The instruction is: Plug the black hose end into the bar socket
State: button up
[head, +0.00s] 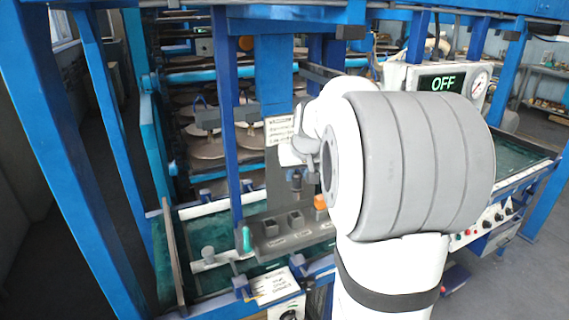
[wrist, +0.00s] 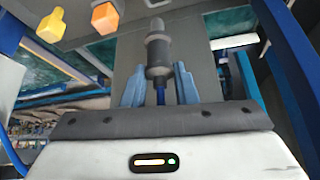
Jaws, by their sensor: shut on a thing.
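The black hose end (wrist: 158,55) is a dark grey-black cylinder with a narrower tip and a blue tail. My gripper (wrist: 159,78) is shut on it between two blue fingers. In the head view the hose end (head: 296,182) hangs roughly upright below my gripper (head: 297,166), which my arm partly hides. It appears above the back of the grey bar (head: 285,241), apart from it. The bar carries square dark sockets (head: 270,226), a green plug (head: 246,239) at its left and an orange piece (head: 320,203) at its right. I cannot tell whether the tip lines up with a socket.
Blue frame posts (head: 226,120) stand left of my gripper. A paper notice (head: 280,130) is behind it. A control box (head: 440,83) reading OFF is at the right. A yellow piece (wrist: 50,25) and an orange piece (wrist: 104,18) show in the wrist view.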

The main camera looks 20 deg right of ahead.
aim_at(297, 195)
jog(key=shift+w+r, duration=0.1)
jog(key=shift+f+b, duration=0.4)
jog(key=shift+f, duration=0.2)
jog(key=shift+f+b, duration=2.25)
jog(key=shift+f, duration=0.85)
jog(key=shift+f+b, duration=0.5)
jog(key=shift+b, duration=0.05)
jog(key=o, duration=1.1)
jog(key=shift+c, duration=0.2)
jog(key=v, duration=0.8)
jog(key=shift+w, duration=0.1)
